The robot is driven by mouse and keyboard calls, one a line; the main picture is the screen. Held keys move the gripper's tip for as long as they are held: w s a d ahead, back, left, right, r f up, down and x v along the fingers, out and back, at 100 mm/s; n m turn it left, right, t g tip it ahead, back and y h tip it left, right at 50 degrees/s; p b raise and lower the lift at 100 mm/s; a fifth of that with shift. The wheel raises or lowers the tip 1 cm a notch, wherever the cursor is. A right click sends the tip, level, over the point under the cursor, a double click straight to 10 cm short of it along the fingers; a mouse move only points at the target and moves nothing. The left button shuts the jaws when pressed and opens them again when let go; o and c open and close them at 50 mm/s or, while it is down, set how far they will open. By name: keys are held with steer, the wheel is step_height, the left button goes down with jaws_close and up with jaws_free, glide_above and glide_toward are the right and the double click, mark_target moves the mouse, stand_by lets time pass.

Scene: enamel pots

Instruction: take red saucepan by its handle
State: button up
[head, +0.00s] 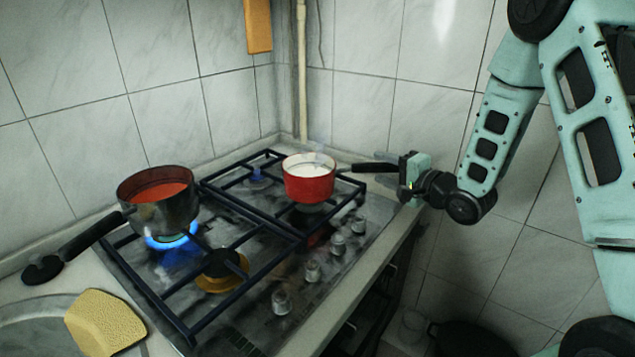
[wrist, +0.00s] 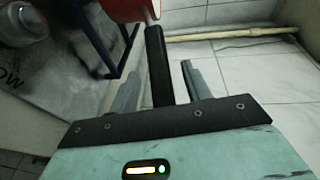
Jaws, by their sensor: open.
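The red saucepan (head: 308,186) stands upright on the back right of the hob, with white contents and faint steam. Its black handle (head: 374,167) points right, towards my gripper (head: 406,172). In the wrist view, part of the red saucepan (wrist: 130,8) shows at the top edge. The black handle (wrist: 157,60) runs down between the two spread fingers of my gripper (wrist: 160,72), with a gap visible on the right side. The fingers are open around the handle. The handle's near end is hidden by my gripper's body.
A dark pot (head: 160,207) with orange-red contents stands over a lit blue flame (head: 172,238), its handle pointing lower left. Black grates (head: 245,222) cover the hob. Several knobs (head: 312,271) line its front. A yellow sponge (head: 103,322) lies by the sink. Tiled walls close the back.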

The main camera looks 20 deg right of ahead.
steer(key=shift+w+a, duration=0.25)
steer(key=shift+w, duration=0.4)
jaws_close()
stand_by(0.5)
stand_by(0.4)
